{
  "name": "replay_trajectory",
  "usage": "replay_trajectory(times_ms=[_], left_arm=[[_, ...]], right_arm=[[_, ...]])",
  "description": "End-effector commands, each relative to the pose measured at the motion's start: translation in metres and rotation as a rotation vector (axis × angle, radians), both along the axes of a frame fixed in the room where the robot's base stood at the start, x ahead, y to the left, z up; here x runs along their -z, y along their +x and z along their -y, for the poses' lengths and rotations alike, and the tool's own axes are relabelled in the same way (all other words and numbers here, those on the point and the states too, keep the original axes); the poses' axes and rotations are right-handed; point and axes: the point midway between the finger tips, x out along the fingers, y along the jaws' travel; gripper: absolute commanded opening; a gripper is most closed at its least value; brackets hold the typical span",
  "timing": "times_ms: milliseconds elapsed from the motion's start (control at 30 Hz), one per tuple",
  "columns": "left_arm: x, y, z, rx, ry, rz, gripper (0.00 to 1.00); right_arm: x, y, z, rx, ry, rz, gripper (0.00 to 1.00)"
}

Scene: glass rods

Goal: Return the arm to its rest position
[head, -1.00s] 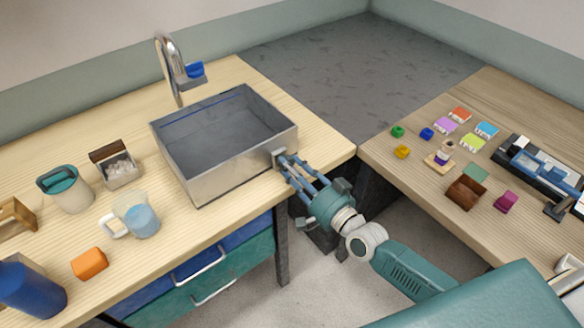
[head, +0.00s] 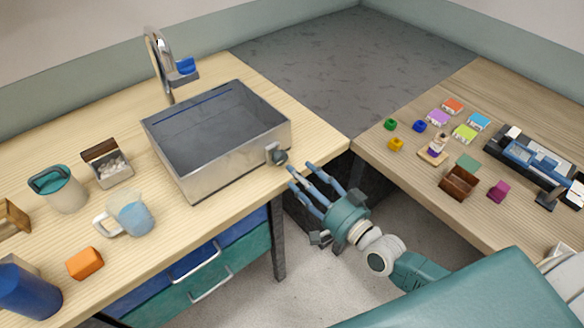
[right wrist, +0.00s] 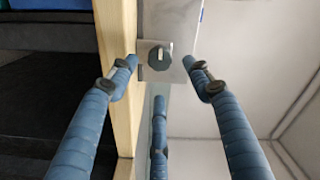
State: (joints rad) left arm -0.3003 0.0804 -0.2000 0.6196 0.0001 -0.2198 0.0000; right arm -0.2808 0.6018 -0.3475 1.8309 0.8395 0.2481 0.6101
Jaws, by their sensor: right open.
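My right gripper (head: 314,180) is open and empty in the head view. Its spread blue fingers are in the gap between the two tables, just right of the sink's dark knob (head: 278,156). In the right wrist view its fingers (right wrist: 165,75) frame the same knob (right wrist: 160,60) without touching it. The knob sits on the front right corner of the metal sink basin (head: 232,168). My left gripper is not in view.
The left table (head: 205,222) holds a faucet (head: 160,65), a pitcher (head: 131,213), an orange block (head: 85,263) and a blue container (head: 24,288). The right table (head: 400,165) holds small coloured blocks and a brown box (head: 459,183). Grey floor lies between the tables.

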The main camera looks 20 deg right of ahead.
Motion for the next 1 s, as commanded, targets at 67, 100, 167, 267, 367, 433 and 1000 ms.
replay_trajectory(times_ms=[67, 100, 167, 267, 367, 433, 1000], left_arm=[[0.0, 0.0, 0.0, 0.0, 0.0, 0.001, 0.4], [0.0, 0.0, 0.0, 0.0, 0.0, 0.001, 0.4], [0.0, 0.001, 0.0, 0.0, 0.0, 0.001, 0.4], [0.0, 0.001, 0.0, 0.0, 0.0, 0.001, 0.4], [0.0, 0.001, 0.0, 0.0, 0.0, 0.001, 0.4], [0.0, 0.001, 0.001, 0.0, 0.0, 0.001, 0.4], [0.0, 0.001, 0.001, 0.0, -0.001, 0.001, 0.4]], right_arm=[[0.0, -0.009, 0.003, 0.0, 0.0, 0.0, 0.5], [0.0, -0.011, 0.004, -0.001, 0.0, 0.001, 0.5], [0.0, -0.014, 0.005, -0.001, 0.0, 0.001, 0.5], [-0.001, -0.016, 0.006, 0.0, 0.001, 0.002, 0.5], [-0.001, -0.016, 0.006, -0.001, 0.001, 0.003, 0.5], [-0.001, -0.016, 0.006, -0.001, 0.001, 0.003, 0.5], [0.098, -0.021, 0.032, 0.046, -0.215, -0.121, 0.5]])
